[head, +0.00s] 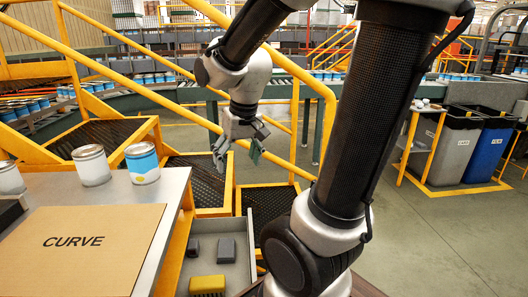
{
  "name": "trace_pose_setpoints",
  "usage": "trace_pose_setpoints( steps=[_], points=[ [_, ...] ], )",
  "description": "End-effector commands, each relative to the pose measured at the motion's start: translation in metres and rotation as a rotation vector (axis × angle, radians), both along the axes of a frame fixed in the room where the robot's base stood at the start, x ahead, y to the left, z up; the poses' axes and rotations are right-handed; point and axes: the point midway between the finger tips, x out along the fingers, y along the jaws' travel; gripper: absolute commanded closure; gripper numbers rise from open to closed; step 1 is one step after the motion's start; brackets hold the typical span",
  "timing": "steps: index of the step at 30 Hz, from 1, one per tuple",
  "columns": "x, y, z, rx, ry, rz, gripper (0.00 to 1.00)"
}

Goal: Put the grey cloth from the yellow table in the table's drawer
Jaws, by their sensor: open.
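My gripper (237,153) hangs in the air near the middle of the head view, its fingers spread and nothing visible between them. One finger has a dark green tip. An open drawer (237,272) is below it, beside the metal-topped table (180,185) with yellow framing at the left. Two small grey things (226,249) and a yellow block (207,285) lie in the drawer. I cannot make out a grey cloth for certain; my arm hides part of the view.
A cardboard box (85,245) marked CURVE and several cans (142,163) stand on the left table. Yellow railings and steps (200,165) rise behind the gripper. A small yellow-framed stand (425,125) and bins (485,150) are at the right. Floor at right is clear.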

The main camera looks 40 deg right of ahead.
Motion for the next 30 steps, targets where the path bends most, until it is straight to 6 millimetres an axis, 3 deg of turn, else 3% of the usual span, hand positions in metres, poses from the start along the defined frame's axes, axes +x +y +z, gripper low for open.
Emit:
trace_pose_setpoints(
  steps=[3, 6, 12, 30],
  points=[
    [-0.037, -0.001, 0.031, -0.019, -0.056, 0.066, 0.21],
    [-0.066, -0.001, 0.046, -0.035, -0.088, 0.116, 0.21],
    [-0.102, -0.001, 0.058, -0.057, -0.123, 0.179, 0.21],
    [-0.109, -0.001, 0.060, -0.062, -0.129, 0.191, 0.21]
  ],
)
